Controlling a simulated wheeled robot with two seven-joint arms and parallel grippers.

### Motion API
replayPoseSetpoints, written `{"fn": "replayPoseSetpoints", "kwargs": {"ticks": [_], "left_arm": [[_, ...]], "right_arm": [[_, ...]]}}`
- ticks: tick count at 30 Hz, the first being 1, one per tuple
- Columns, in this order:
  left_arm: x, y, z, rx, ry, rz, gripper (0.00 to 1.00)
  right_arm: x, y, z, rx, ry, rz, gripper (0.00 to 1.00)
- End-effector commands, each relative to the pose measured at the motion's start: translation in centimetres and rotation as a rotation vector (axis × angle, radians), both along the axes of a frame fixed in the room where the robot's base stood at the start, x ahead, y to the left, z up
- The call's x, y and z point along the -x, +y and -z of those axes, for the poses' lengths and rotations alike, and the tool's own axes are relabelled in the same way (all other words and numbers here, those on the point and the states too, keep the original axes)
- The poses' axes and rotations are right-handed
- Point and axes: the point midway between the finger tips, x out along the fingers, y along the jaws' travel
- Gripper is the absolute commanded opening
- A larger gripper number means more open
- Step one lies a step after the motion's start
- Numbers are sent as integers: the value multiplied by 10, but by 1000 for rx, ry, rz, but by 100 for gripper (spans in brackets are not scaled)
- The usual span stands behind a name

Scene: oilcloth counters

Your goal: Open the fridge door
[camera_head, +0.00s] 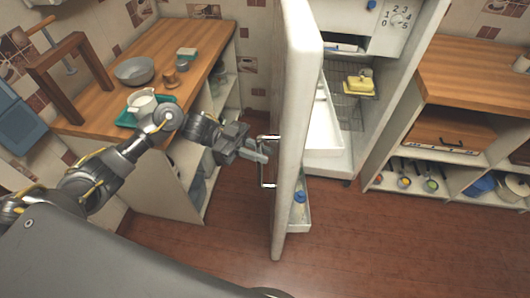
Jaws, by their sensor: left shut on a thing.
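The white fridge door (292,120) stands swung open, seen nearly edge-on in the middle of the head view. Its metal handle (267,185) is on the door's left face. My left gripper (262,152) is at the handle, shut on it; the fingers partly hide its upper part. The fridge (387,95) is to the right of the door, with its inside showing. A wire shelf in it holds a yellow butter dish (359,86). A bottle (299,198) stands in the door's low shelf. My right gripper is not in view.
A wooden counter (205,38) with a bowl (134,71), a teal tray (127,119) and a white cup is at the left, close to my left arm. Another counter (480,75) with open shelves is at the right. The floor (400,250) in front is clear.

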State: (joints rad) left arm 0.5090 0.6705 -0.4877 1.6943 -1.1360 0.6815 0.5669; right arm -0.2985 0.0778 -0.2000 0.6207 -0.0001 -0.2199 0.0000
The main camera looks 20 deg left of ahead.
Motion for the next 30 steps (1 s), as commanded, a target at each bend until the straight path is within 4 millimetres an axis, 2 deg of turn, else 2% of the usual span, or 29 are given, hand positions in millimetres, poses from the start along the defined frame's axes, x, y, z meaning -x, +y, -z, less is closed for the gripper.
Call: {"fn": "replayPoseSetpoints", "kwargs": {"ticks": [12,13,16,17,26,30], "left_arm": [[-1,2,0,-2,-1,-3,0],[-1,2,0,-2,-1,-3,20],[-1,2,0,-1,-1,-3,33],[-1,2,0,-1,-1,-3,35],[-1,4,1,-1,-2,-3,35],[-4,21,4,-4,-2,-5,35]], "right_arm": [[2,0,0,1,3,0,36],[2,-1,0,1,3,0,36],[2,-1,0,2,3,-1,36],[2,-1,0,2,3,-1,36],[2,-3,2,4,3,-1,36],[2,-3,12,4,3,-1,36]]}}
